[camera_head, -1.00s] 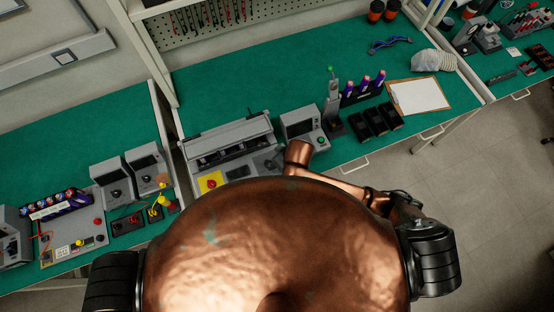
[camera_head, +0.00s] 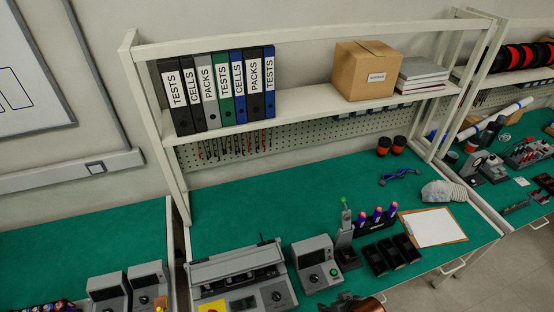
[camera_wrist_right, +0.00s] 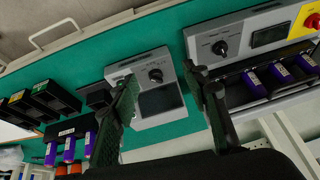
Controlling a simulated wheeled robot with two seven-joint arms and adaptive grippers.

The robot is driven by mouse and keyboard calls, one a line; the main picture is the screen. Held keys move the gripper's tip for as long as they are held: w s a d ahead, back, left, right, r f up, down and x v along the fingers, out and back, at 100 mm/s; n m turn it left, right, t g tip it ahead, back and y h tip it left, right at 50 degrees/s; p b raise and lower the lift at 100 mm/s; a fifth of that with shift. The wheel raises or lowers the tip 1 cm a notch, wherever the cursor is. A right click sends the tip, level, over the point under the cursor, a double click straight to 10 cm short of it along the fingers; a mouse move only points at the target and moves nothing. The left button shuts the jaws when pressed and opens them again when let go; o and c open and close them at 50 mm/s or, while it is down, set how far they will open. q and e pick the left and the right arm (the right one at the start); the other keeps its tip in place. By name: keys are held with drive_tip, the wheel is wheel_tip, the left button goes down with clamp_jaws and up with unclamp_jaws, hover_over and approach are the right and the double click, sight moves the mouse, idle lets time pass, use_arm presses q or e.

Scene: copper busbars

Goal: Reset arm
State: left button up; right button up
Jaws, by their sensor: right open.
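My right gripper (camera_wrist_right: 163,75) is open in the right wrist view, its two dark fingers apart with nothing between them. The grey box with a knob and dark screen (camera_wrist_right: 157,92) shows behind and between the fingers. That box stands on the green bench in the head view (camera_head: 317,263). In the head view only a small dark part of my right gripper (camera_head: 343,302) shows at the bottom edge, by the bench's front. My left gripper is out of view.
The long grey test machine (camera_head: 240,274) stands left of the box. Black bins (camera_head: 391,255), purple-topped cells (camera_head: 376,215) and a clipboard (camera_head: 434,228) lie right of it. A shelf (camera_head: 290,112) holds binders and a carton (camera_head: 366,70). The bench middle is clear.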

drive_tip(key=s+d+m+g+h, duration=0.1)
drive_tip(key=s+d+m+h, duration=0.1)
drive_tip(key=s+d, duration=0.55)
drive_tip(key=s+d+m+h, duration=0.1)
drive_tip(key=s+d, duration=0.4)
drive_tip(key=d, duration=0.5)
wheel_tip(320, 180, down, 36)
drive_tip(key=s+a+r+g+b, duration=0.1)
drive_tip(key=a+b, duration=0.1)
drive_tip(key=b, duration=0.4)
drive_tip(key=s+f+g+b, duration=0.1)
drive_tip(key=s+f+b, duration=0.1)
drive_tip(key=s+f, duration=0.8)
drive_tip(key=s+f+n+b, duration=0.1)
drive_tip(key=s+f+b, duration=0.2)
drive_tip(key=s+f, duration=0.7)
wheel_tip(320, 180, down, 4)
drive_tip(key=shift+f+g+y, duration=0.25)
drive_tip(key=shift+g+y, duration=0.05)
drive_tip(key=shift+g, duration=0.1)
drive_tip(key=shift+a, duration=0.1)
